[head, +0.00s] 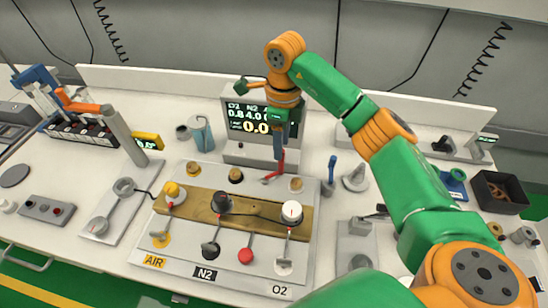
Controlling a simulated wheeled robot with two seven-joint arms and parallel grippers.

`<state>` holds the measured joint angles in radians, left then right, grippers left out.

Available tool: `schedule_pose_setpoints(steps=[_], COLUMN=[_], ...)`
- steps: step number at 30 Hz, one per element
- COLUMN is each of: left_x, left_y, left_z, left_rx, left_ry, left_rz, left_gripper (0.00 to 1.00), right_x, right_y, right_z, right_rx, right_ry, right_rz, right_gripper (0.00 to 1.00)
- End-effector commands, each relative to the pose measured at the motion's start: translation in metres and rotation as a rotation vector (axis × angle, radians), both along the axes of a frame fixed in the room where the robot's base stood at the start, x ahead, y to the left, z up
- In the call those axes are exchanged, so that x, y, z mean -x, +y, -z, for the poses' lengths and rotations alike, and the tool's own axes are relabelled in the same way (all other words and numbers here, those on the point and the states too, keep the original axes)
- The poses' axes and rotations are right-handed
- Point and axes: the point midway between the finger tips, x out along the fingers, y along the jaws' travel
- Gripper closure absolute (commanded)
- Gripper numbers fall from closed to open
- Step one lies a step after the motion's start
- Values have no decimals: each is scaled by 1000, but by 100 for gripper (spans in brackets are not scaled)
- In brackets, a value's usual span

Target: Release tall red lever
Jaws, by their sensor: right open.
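The tall red lever (275,173) stands near the back of the white gas panel (310,215), in front of the display unit. Its upper part is partly hidden by my right gripper (279,156). My right gripper points down over the lever, with its fingers at or around the lever's upper part. The jaws are open, though the gap between them is hard to see from here. I cannot tell whether a finger touches the lever. My left gripper is not in view.
The display unit (235,153) stands close behind the lever. A brass bar (255,214) with several knobs crosses the panel in front. A red ball-topped lever (246,255) stands at the panel's front. A dark bin (500,193) stands at right.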

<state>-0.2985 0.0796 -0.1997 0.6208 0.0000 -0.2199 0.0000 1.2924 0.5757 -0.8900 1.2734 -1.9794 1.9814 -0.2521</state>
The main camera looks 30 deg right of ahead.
Motion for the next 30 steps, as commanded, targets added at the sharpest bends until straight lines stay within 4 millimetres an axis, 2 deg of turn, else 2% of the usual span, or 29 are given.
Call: schedule_pose_setpoints(steps=[10,13,19,20,25,30], left_x=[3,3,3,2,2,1], left_y=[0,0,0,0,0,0], left_z=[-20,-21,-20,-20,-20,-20], left_rx=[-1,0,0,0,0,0], left_ry=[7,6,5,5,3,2], left_rz=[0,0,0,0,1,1], left_gripper=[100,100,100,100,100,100], right_x=[1,1,0,0,1,0], right_y=[0,0,0,0,0,0], right_z=[58,66,68,68,68,68], right_rx=[-1,1,1,1,0,0], right_ry=[6,2,1,1,1,1], right_rz=[0,0,0,0,0,1], right_gripper=[51,51,51,53,99,100])
